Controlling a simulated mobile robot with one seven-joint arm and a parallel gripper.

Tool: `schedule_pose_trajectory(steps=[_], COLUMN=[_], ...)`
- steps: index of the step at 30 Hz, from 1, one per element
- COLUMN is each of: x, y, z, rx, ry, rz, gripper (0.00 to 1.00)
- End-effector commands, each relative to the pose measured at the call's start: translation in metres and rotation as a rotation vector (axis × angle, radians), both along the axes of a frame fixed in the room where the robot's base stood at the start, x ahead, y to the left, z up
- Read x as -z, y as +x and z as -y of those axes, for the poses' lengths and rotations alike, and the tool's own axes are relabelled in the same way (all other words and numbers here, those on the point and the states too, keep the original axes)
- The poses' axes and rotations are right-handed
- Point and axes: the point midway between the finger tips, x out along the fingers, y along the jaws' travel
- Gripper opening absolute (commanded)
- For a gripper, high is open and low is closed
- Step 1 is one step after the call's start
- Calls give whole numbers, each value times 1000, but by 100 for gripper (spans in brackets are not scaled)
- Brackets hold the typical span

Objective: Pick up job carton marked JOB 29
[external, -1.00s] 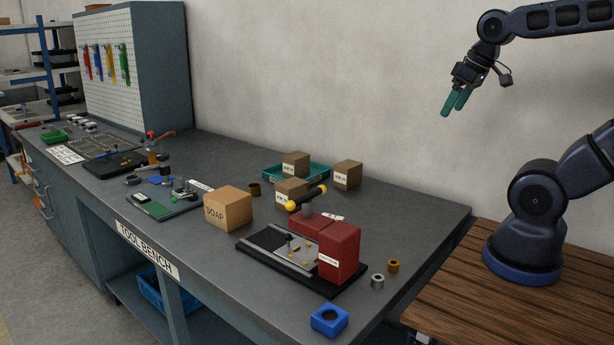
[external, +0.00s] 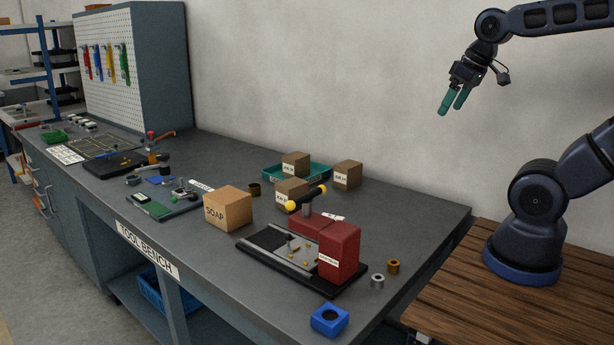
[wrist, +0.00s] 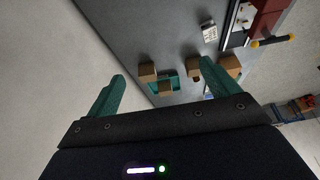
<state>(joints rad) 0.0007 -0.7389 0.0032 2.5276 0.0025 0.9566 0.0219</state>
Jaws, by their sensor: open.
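Three small brown cartons with white labels stand at the back of the bench. One carton (external: 295,164) is in the teal tray (external: 268,175), one carton (external: 347,174) stands right of it, and one carton (external: 291,193) stands in front. Their labels are too small to read, so I cannot tell which is JOB 29. My gripper (external: 455,104) is open and empty, high above and to the right of the cartons. In the wrist view my gripper (wrist: 160,82) shows its two teal fingers apart, with cartons (wrist: 147,71) beyond them.
A red press (external: 338,250) with a yellow-tipped handle stands in front of the cartons. A larger SOAP box (external: 228,209) is to the left. A blue block (external: 330,320) and two small rings lie near the front right. The wall runs close behind the bench.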

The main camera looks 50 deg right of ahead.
Motion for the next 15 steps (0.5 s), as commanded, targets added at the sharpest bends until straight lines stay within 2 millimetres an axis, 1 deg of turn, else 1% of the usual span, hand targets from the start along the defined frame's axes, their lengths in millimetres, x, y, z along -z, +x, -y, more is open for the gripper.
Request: schedule_pose_trajectory(steps=[5,10,15], x=[-5,-8,-5], y=[31,71,112], z=[-4,-9,-16], rx=[94,227,363], ry=[47,104,155], rz=[-31,-68,-105], gripper=[87,87,87])
